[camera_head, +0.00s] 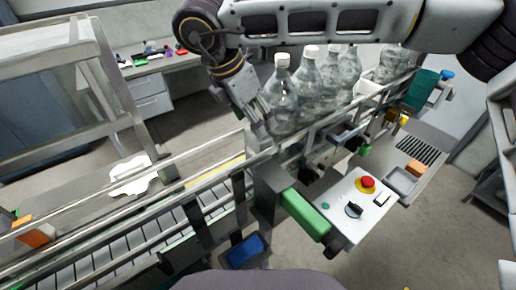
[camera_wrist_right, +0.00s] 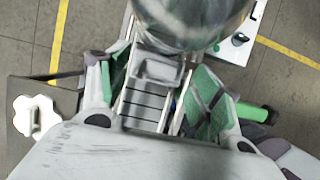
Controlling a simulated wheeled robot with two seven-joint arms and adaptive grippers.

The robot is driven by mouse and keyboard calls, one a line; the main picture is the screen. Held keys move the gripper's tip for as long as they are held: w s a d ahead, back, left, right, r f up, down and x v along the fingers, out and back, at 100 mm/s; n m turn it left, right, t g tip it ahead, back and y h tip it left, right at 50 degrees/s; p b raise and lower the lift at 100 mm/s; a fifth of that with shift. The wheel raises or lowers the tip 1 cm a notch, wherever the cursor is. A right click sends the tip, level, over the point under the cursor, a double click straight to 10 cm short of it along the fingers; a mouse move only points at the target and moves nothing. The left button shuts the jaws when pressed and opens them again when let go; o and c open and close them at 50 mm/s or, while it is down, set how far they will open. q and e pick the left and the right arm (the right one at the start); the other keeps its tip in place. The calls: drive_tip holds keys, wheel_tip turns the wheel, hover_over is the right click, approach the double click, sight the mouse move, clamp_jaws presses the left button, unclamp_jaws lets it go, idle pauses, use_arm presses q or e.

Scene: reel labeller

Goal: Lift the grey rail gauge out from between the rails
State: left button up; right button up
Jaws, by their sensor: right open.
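The grey rail gauge (camera_wrist_right: 157,72) shows in the right wrist view as a small grey block with a raised rim, between the two rails above the slatted conveyor (camera_wrist_right: 143,105). My right gripper (camera_wrist_right: 162,82) is open, with its green-padded fingers spread on either side of the gauge. In the head view my right arm reaches across the top, and its gripper (camera_head: 257,110) points down at the rails, left of the front bottle (camera_head: 283,98). I cannot clearly make out the gauge there. My left gripper is not in view.
Several clear bottles stand in line on the conveyor, close beside my right gripper. A control panel (camera_head: 345,207) with a red button (camera_head: 367,182) is in front of the rails. A green bar (camera_head: 305,214) sticks out near it. The conveyor stretch at lower left is clear.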

drive_tip(key=shift+x, duration=1.05)
clamp_jaws()
